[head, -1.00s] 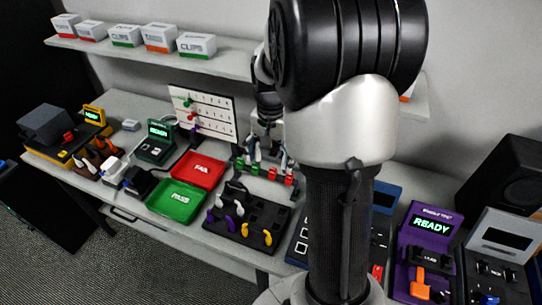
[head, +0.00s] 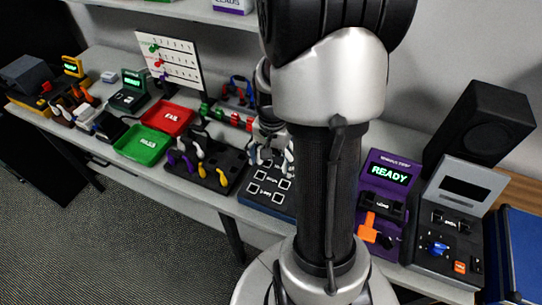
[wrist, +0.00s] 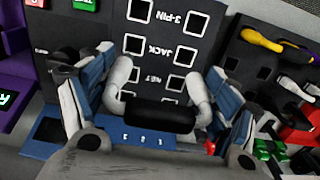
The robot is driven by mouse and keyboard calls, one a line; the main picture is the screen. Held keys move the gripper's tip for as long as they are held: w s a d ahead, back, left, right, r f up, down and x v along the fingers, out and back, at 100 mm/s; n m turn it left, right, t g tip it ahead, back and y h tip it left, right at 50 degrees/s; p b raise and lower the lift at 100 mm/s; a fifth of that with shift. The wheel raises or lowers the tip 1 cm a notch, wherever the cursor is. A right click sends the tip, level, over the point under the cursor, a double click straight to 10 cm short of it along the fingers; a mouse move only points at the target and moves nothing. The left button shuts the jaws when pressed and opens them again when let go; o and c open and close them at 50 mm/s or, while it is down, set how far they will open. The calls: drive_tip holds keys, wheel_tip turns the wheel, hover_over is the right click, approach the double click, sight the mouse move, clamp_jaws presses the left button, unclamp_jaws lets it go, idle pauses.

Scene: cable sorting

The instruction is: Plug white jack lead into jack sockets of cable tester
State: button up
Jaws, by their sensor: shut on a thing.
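My gripper (wrist: 160,95) is shut on the white jack lead (wrist: 200,92), which has white curved ends and a dark bar (wrist: 160,115) between the fingers. The lead appears apart from the panel, though the wrist view does not show the exact gap. Beyond it is the cable tester (wrist: 110,118), a dark panel with blue edging and square sockets in rows labelled 3-PIN, JACK and NET. In the head view my gripper (head: 271,150) is above the far part of the blue tester (head: 262,208); my arm hides its right side.
A dark tray (head: 228,165) with purple, white and yellow leads lies left of the tester. A purple READY unit (head: 385,170) with an orange lead and a grey unit (head: 450,220) stand to the right. Green (head: 145,140) and red (head: 165,115) trays lie farther left.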

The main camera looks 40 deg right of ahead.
sight(272, 180)
drive_tip(key=shift+f+b, duration=1.85)
drive_tip(key=shift+f, duration=0.65)
drive_tip(key=shift+f+b, duration=0.35)
drive_tip(key=shift+f, duration=0.55)
idle(0.6)
drive_tip(key=o, duration=1.1)
drive_tip(key=shift+c, duration=0.2)
drive_tip(key=shift+r, duration=0.1)
wheel_tip(272, 180, up, 8)
drive_tip(key=p, duration=0.6)
drive_tip(key=shift+p, duration=0.35)
